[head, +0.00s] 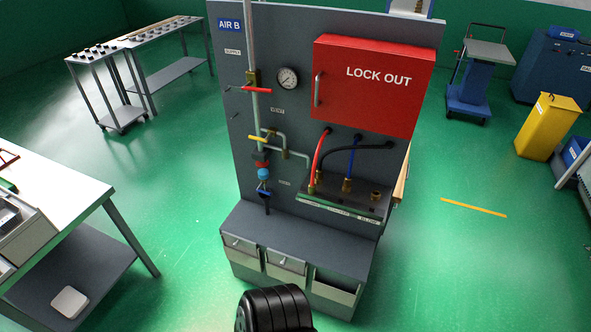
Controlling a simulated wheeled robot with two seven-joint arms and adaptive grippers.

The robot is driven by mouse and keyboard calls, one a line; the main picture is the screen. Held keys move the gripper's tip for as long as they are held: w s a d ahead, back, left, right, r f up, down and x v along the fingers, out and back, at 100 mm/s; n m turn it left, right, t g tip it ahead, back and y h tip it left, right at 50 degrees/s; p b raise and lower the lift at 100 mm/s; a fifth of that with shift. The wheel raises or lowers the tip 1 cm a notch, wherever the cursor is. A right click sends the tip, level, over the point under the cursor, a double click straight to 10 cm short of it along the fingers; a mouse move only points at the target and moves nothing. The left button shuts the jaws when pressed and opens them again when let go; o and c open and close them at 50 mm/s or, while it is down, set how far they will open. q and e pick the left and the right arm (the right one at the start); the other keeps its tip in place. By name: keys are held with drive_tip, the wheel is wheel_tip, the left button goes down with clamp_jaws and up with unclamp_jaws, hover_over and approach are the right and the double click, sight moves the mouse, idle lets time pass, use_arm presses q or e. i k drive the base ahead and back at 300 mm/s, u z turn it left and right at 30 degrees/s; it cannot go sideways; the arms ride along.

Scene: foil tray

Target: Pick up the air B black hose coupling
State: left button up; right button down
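The AIR B panel (300,20) is a dark grey upright board in the middle of the head view. A black hose (365,147) leaves it on the right, below the red box, and arcs left and down towards brass fittings (319,178) on a small shelf. Its lower end lies close to the red hose (319,150), so I cannot tell exactly where its coupling sits. A blue hose (351,160) runs down to a brass fitting (347,185). Another brass fitting (376,195) at the right has no hose on it.
A red LOCK OUT box (372,85) juts above the hoses. Valves and pipes (262,150) stand left of them. A grey ledge with bins (285,263) projects below. A workbench (75,190) stands at the left. Green floor is open on both sides.

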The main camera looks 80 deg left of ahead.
sight(319, 172)
drive_tip(key=u, duration=0.9)
drive_tip(key=i, duration=0.85)
drive_tip(key=u, duration=1)
